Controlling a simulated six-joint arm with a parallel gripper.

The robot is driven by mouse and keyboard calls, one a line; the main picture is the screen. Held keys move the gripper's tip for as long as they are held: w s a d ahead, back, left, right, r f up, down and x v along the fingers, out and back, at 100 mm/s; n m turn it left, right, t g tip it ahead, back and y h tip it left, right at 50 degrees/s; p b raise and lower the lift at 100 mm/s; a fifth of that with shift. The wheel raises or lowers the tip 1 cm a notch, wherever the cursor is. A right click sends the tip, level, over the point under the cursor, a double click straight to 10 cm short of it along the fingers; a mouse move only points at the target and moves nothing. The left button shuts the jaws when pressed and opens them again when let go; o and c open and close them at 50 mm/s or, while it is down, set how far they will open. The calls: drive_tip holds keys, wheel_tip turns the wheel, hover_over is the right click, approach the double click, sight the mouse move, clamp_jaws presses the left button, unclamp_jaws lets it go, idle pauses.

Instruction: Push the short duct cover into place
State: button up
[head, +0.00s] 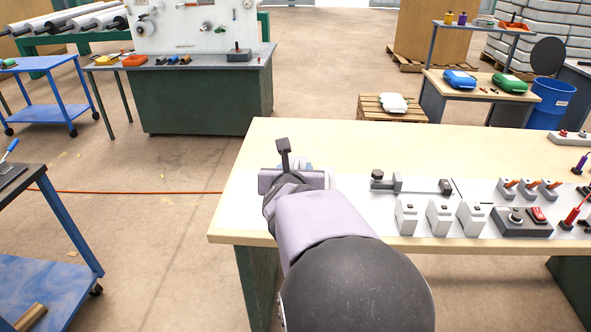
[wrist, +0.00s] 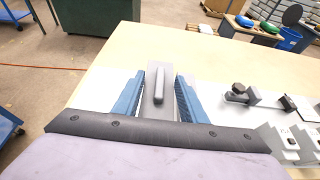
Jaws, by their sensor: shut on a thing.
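My gripper (wrist: 158,98) points down over the left end of the workbench, and its two blue fingers show in the wrist view. Between them is a grey piece with a raised rounded rib (wrist: 158,86), which looks like the short duct cover. The fingers are shut on its two sides. In the head view my arm and gripper (head: 308,168) hide nearly all of this piece. What lies under it is hidden, so I cannot tell whether it is seated or held above the surface.
Right of the gripper, a grey fixture with a black knob (head: 378,178) lies on the white mat (head: 350,198). Three pale grey blocks (head: 440,217) and a dark box with a red button (head: 538,214) stand farther right. The wooden benchtop (head: 330,140) behind is clear.

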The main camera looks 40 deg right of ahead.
drive_tip(key=shift+f+b, duration=2.85)
drive_tip(key=shift+b, duration=0.25)
drive_tip(key=shift+f+b, duration=1.1)
drive_tip(key=shift+b, duration=0.1)
drive_tip(key=o, duration=1.1)
drive_tip(key=shift+o, duration=0.2)
wheel_tip(320, 180, up, 10)
drive_tip(key=p, duration=0.7)
drive_tip(key=shift+r, duration=0.1)
